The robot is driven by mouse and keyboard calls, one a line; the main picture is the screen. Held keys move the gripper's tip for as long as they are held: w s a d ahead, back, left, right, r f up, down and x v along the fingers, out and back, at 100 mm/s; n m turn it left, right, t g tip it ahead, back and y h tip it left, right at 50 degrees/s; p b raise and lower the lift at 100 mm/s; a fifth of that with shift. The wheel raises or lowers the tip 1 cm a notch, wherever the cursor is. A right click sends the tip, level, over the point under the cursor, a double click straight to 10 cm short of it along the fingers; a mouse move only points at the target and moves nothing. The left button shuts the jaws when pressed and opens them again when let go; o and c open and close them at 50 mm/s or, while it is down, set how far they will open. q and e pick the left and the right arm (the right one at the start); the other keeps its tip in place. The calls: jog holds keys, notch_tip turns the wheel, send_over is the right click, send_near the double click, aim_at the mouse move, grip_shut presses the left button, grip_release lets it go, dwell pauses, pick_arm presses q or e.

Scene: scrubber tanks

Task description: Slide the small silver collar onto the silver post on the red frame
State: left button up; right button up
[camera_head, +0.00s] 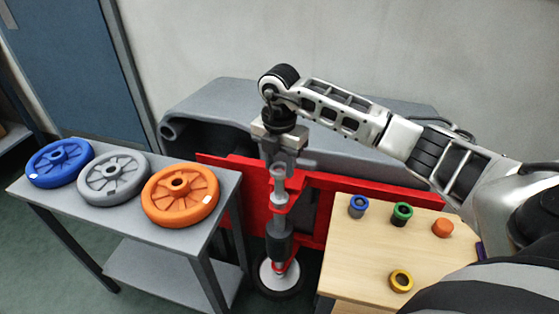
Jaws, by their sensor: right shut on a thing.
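My right gripper (279,158) points down above the red frame (325,207). It is shut on a small silver collar (279,171), which is mostly hidden by the fingers. The silver post (280,188) stands upright on the red frame directly below the gripper. In this view the collar and the top of the post overlap, so I cannot tell whether the collar is around the post or just above it. My left gripper is not in view.
A grey cart (222,215) at left holds a blue wheel (60,160), a grey wheel (115,177) and an orange wheel (180,193). A wooden table (345,265) at right holds blue (358,206), green (402,214), orange (443,228) and yellow (401,281) small parts. A grey tank (225,98) stands behind.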

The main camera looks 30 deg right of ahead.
dwell(0.4)
jog(key=shift+f+b, duration=0.55)
jog(key=shift+f, duration=0.35)
jog(key=o, duration=1.1)
jog(key=shift+r, duration=0.15)
jog(key=shift+r+p, duration=0.65)
jog(key=shift+p, duration=0.1)
jog(key=shift+r+p, duration=0.5)
jog(key=shift+r, duration=0.15)
jog(key=shift+r, duration=0.1)
